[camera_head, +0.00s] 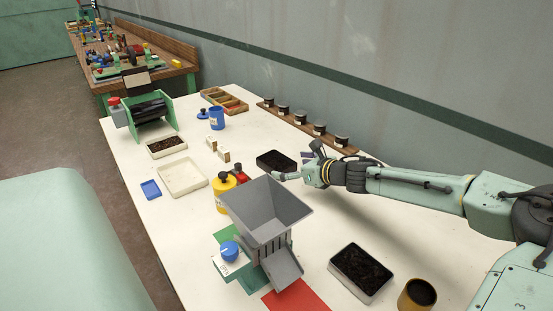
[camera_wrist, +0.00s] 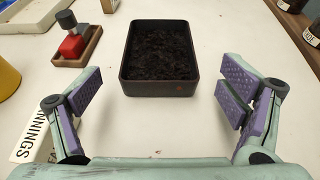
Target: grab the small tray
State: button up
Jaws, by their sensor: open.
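A small dark rectangular tray (camera_wrist: 160,88) filled with dark, crumbly material stands upright on the white table, straight ahead in the wrist view. The head view shows it too (camera_head: 275,169), just left of my gripper (camera_head: 297,163). My gripper (camera_wrist: 160,94) is open and empty, with its purple-padded fingers spread wider than the tray, one to each side of its near end. A gap of bare table shows between the tray and each finger. The tray's underside is hidden.
A red stamp-like object on a wooden base (camera_wrist: 76,45) and a white label block (camera_wrist: 36,132) lie left of the tray. A rack of jars (camera_head: 318,130) runs along the wall. A grey hopper (camera_head: 265,210) and another dark-filled tray (camera_head: 361,289) stand nearer.

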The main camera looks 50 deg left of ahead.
aim_at(276, 164)
jog(key=shift+x, duration=1.4)
jog(key=shift+r, duration=0.1)
jog(key=shift+c, duration=0.4)
jog(key=c, duration=1.2)
jog(key=shift+r, duration=0.15)
